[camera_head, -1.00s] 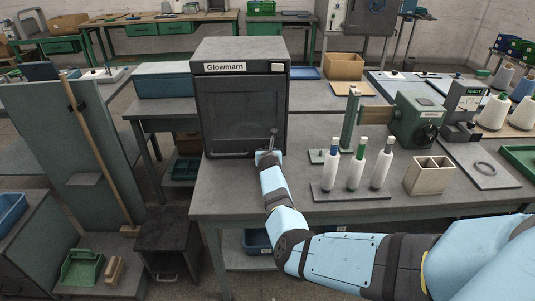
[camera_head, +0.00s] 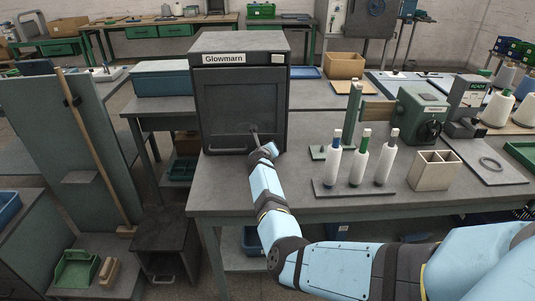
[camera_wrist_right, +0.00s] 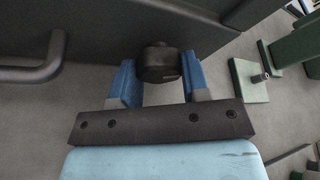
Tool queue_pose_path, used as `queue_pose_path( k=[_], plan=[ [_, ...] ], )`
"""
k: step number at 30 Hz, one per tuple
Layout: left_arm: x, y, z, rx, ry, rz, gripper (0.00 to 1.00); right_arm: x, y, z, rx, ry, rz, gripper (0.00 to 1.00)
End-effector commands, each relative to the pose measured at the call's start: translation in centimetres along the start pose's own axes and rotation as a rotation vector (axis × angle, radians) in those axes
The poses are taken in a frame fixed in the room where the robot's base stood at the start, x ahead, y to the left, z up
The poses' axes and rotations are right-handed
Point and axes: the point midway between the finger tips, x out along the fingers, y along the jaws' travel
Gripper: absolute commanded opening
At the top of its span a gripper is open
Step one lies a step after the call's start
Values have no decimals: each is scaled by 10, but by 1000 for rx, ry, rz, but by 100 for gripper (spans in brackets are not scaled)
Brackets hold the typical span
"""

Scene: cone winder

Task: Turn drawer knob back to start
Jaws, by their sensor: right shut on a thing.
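The dark round knob (camera_wrist_right: 159,65) shows in the right wrist view between the two blue fingers of my right gripper (camera_wrist_right: 160,82). The gripper is shut on it. The knob belongs to the front of the grey box cabinet labelled Glowmarn (camera_head: 241,90), standing on the bench. In the head view my right gripper (camera_head: 258,140) is at the lower right of the cabinet front, and the knob there is too small and covered to make out. My left gripper is not in view.
A dark bar handle (camera_wrist_right: 35,72) is left of the knob in the wrist view. On the bench right of my arm stand a rack with several white spindles (camera_head: 358,190), an open-topped divided box (camera_head: 435,170) and a green winder (camera_head: 421,115). The bench front is clear.

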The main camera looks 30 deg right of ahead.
Motion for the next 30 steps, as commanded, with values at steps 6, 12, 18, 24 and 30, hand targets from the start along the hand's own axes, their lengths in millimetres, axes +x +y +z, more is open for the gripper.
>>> queue_pose_path(
  k=[6,12,18,24,30],
  plan=[
    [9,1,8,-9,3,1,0,1,1,-1,-190,-1,-80,19],
    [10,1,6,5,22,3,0,1,0,-1,-367,-1,-153,19],
    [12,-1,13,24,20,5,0,1,0,0,-538,-2,-225,19],
    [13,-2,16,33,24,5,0,1,0,0,-691,-2,-287,19],
    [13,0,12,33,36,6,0,1,-1,0,-804,-1,-335,19]
  ],
)
